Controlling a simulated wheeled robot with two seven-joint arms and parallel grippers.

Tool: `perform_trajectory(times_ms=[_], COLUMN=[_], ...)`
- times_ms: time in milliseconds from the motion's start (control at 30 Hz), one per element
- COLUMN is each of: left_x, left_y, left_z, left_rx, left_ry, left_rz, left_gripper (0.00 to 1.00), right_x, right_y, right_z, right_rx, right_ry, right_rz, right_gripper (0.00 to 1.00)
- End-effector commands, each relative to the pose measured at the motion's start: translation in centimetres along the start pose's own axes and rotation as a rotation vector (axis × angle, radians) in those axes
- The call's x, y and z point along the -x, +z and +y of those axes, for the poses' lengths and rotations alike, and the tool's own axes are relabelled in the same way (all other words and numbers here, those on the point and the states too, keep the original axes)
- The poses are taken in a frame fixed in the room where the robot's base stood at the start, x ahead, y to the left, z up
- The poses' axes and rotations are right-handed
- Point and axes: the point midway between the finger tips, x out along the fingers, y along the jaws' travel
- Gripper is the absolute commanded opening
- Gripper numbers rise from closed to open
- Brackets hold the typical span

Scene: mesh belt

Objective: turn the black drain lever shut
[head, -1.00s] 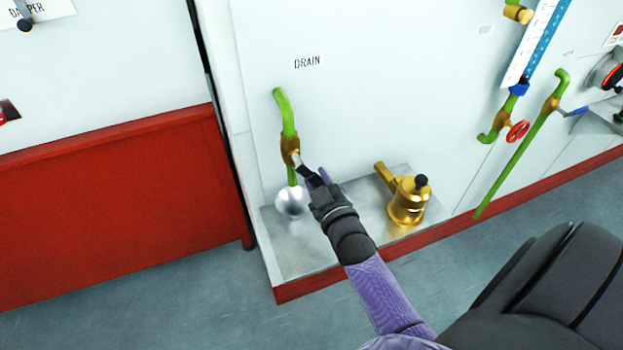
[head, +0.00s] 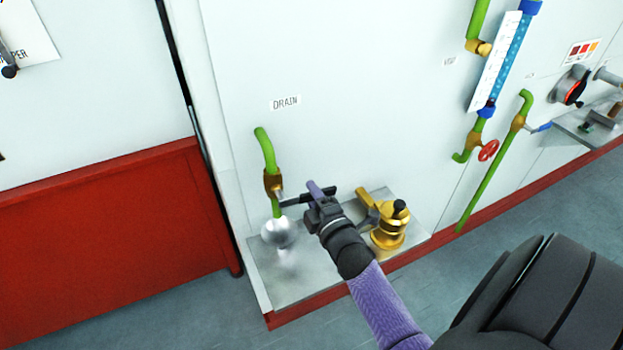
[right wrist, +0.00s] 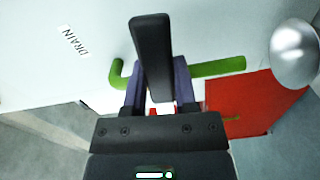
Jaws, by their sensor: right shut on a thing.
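The black drain lever (head: 295,199) sticks out to the right from a brass valve (head: 273,181) on the green drain pipe (head: 264,146), under the DRAIN label. It lies nearly level, across the upright pipe. My right gripper (head: 314,191) is shut on the lever at its outer part. In the right wrist view the black lever (right wrist: 152,58) stands between the two purple fingers (right wrist: 156,85), with the green pipe behind. The valve body is hidden there. My left gripper is not in view.
A silver ball-like float or funnel (head: 279,233) sits below the pipe, over a metal tray (head: 300,282). A brass pot (head: 388,232) stands on the tray just right of my gripper. A red-handled valve (head: 488,150) and gauge pipes are farther right.

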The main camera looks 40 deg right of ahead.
Motion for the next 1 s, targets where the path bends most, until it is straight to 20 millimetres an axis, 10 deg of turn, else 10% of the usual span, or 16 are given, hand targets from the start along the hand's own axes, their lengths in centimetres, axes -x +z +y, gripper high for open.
perform_trajectory(times_ms=[833, 867, 1000], left_x=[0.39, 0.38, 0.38], left_y=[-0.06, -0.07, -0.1], left_z=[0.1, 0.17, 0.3], left_rx=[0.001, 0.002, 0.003], left_ry=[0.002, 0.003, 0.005], left_rz=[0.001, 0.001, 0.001], left_gripper=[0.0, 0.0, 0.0], right_x=[0.0, 0.0, 0.0], right_y=[-0.07, -0.07, -0.07], right_z=[0.69, 0.69, 0.69], right_rx=[0.116, 0.116, 0.116], right_ry=[0.0, 0.0, 0.0], right_rz=[0.0, 0.0, 0.0], right_gripper=[0.0, 0.41, 0.71])
